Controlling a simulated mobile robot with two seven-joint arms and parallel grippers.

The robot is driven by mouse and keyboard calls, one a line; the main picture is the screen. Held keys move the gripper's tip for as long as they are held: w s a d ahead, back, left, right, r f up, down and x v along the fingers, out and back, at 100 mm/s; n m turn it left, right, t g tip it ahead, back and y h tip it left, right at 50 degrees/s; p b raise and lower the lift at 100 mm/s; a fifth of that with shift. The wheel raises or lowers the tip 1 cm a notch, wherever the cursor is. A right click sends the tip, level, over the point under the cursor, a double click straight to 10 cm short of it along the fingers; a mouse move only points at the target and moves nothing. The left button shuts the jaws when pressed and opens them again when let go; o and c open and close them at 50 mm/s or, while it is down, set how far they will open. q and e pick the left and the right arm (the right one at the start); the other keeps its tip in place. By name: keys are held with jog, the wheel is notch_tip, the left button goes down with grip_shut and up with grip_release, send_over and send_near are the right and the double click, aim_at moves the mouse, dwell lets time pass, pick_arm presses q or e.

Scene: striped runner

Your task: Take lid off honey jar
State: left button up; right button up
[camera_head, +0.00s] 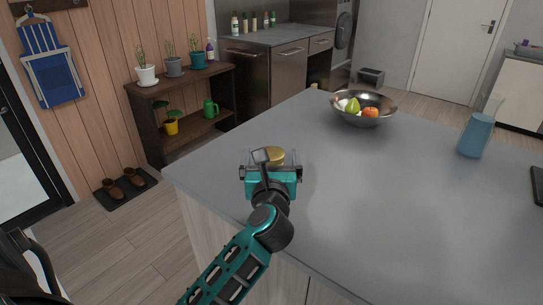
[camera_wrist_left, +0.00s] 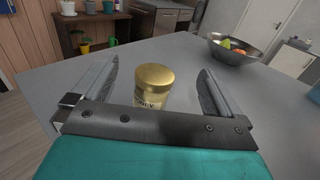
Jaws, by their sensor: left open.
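The honey jar (camera_wrist_left: 150,99) stands upright on the grey counter in the left wrist view, with a cream label partly hidden by my gripper's palm. Its gold lid (camera_wrist_left: 155,76) sits on top. In the head view the lid (camera_head: 275,155) shows just beyond my left gripper, which hides most of the jar. My left gripper (camera_head: 270,160) is open. In the left wrist view its two fingers (camera_wrist_left: 158,82) are spread on either side of the jar, with clear gaps to the lid on both sides. My right gripper is not in view.
The grey counter (camera_head: 360,200) is mostly clear around the jar. A metal bowl of fruit (camera_head: 364,119) stands at the back, and a blue pitcher (camera_head: 476,136) is to the right. A dark object (camera_head: 537,186) lies at the right edge. The counter's left edge is close to the jar.

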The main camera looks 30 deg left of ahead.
pick_arm(q)
jog(key=f, duration=0.2)
jog(key=f+b, duration=0.1)
jog(key=f, duration=0.2)
jog(key=f+b, duration=0.1)
jog(key=f, duration=0.2)
jog(key=shift+w+a+f, duration=0.1)
jog(key=shift+w+a, duration=0.15)
jog(key=shift+w, duration=0.15)
jog(key=shift+w+a+r, duration=0.2)
jog(key=shift+w+r, duration=0.05)
jog(key=shift+w, duration=0.1)
jog(key=x, duration=0.6)
jog(key=shift+w+a, duration=0.2)
jog(key=shift+w, duration=0.1)
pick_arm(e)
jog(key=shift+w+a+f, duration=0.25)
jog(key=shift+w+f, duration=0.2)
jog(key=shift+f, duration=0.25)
pick_arm(q)
jog(key=shift+c, duration=0.4)
jog(key=c, duration=1.2)
jog(key=shift+r, duration=0.1)
